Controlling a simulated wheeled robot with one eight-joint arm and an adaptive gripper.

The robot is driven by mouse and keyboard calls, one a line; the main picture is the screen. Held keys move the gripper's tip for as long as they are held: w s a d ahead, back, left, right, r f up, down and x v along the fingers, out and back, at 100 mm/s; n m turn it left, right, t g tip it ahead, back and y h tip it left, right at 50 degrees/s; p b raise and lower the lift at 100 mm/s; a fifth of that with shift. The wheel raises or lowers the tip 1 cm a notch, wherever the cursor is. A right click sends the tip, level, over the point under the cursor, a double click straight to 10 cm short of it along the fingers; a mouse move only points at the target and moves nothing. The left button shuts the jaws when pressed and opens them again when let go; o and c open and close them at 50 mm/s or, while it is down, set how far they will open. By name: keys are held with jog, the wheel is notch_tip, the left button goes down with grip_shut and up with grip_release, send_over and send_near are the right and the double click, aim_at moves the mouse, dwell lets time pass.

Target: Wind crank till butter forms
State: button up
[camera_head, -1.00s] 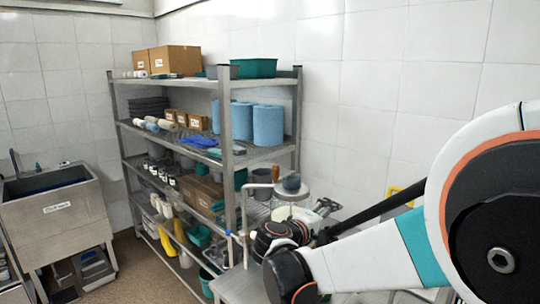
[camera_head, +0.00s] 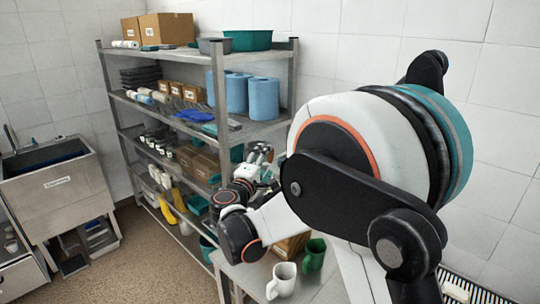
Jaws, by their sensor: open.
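My arm fills the middle and right of the view. My gripper (camera_head: 260,151) is at its far end, above the metal table (camera_head: 258,283) and in front of the shelf's right side. It is small, partly covered by my arm, and open, with nothing seen between its fingers. No crank or churn can be made out now; my arm hides much of the table. A brown wooden-looking thing (camera_head: 293,246) shows partly behind my arm. I cannot tell what it is.
A white mug (camera_head: 281,282) and a green mug (camera_head: 314,254) stand on the table's near part. A loaded metal shelf (camera_head: 219,95) stands behind. A steel sink (camera_head: 58,190) is at the left, with free floor (camera_head: 135,250) between.

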jog(key=x, duration=0.5)
jog(key=shift+w+d, duration=0.15)
jog(key=shift+w, duration=0.2)
jog(key=shift+c, duration=0.3)
jog(key=c, duration=1.5)
